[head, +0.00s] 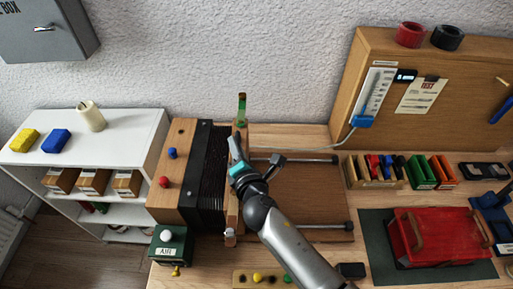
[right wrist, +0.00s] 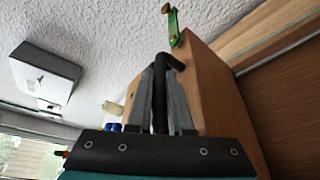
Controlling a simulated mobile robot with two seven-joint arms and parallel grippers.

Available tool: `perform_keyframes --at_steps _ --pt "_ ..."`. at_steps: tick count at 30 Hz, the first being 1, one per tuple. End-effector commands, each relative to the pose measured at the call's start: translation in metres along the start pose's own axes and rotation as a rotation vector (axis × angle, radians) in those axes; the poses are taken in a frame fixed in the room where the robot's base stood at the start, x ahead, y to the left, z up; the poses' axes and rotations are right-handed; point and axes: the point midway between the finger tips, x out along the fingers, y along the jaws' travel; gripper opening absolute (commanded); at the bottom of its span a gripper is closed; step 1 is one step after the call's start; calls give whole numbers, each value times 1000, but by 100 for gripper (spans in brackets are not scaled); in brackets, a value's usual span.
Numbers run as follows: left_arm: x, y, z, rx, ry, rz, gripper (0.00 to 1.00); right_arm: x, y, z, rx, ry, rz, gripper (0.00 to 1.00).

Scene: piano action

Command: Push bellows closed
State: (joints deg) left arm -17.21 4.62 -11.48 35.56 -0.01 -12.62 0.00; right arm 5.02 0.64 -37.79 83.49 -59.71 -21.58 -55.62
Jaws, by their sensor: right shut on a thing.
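The bellows (head: 208,175) have black pleats and stand between a wooden block (head: 174,188) on the left and an upright wooden board (head: 231,212) on the right. The pleats look narrow, but I cannot tell if they are fully pressed together. My right gripper (head: 237,147) is at the far part of the board. In the right wrist view my right gripper (right wrist: 162,78) is shut around a black bent handle (right wrist: 160,100), beside the wooden board (right wrist: 217,105). The fingers mostly hide the handle in the head view. My left gripper is not in view.
Two metal rods (head: 298,159) run right from the board over a brown panel (head: 300,190). A green tab (head: 241,108) stands behind my gripper. A green box marked AIR (head: 169,246) is at the front left. A red case (head: 438,236) lies on a mat at right.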

Motion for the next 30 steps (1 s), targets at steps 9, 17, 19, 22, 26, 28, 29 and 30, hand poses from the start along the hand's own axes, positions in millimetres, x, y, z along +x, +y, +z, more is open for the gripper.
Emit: perform_keyframes --at_steps 9,17,19,22,26,28,29,30 --pt "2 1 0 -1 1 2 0 2 7 -8 1 5 7 0" --pt "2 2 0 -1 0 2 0 2 8 -8 2 6 7 30" --pt "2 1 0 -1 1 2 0 2 7 -8 1 4 6 38" --pt "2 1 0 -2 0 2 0 2 6 -7 0 2 4 48" --pt "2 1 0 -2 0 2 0 2 5 -6 -1 1 2 48" --pt "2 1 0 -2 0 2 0 2 5 -6 -1 0 1 48" --pt "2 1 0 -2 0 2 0 2 4 -6 -2 0 1 48" --pt "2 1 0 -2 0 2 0 2 4 -6 -2 0 0 48"
